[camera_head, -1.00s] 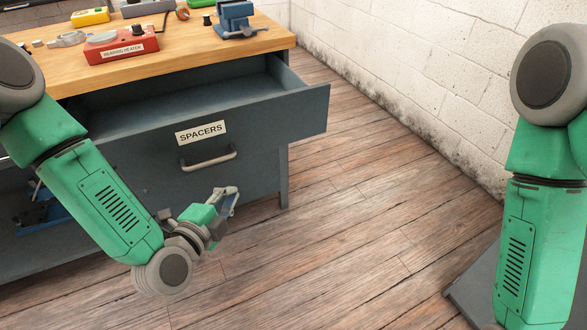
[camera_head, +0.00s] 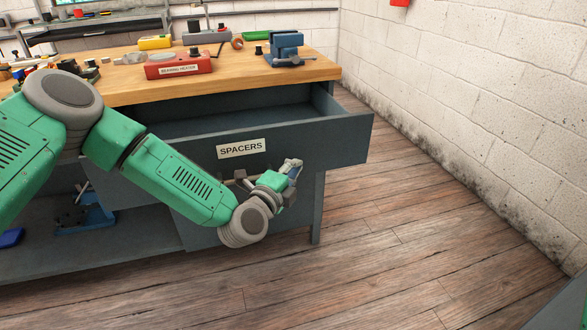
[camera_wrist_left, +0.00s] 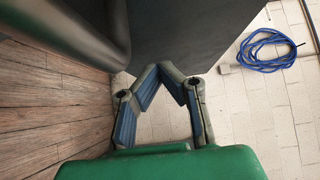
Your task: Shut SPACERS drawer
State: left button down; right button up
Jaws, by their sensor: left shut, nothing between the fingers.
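The SPACERS drawer (camera_head: 335,140) is a dark grey drawer under the right part of the workbench. It stands pulled out, its open inside showing behind the front. Its white SPACERS label (camera_head: 241,149) faces me. My left gripper (camera_head: 294,164) is shut and empty, in front of the drawer front, right of and below the label. In the left wrist view the fingertips (camera_wrist_left: 164,70) come together close by a dark panel (camera_wrist_left: 190,30); I cannot tell if they touch it. My right gripper is out of view.
The wooden benchtop (camera_head: 225,88) carries a red bearing heater (camera_head: 178,65), a blue vise (camera_head: 287,48) and other small items. A lower shelf (camera_head: 120,235) lies to the left. The wood floor (camera_head: 420,230) right of the bench is clear up to the white wall (camera_head: 470,100).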

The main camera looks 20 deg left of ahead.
pick_arm(q)
jog(key=shift+w+a, duration=0.45)
jog(key=shift+w, duration=0.15)
jog(key=shift+w+a, duration=0.1)
jog(key=shift+a, duration=0.25)
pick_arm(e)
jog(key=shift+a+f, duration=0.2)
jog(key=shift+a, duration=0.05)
pick_arm(q)
jog(key=shift+w+d, duration=0.1)
jog(key=shift+d, duration=0.05)
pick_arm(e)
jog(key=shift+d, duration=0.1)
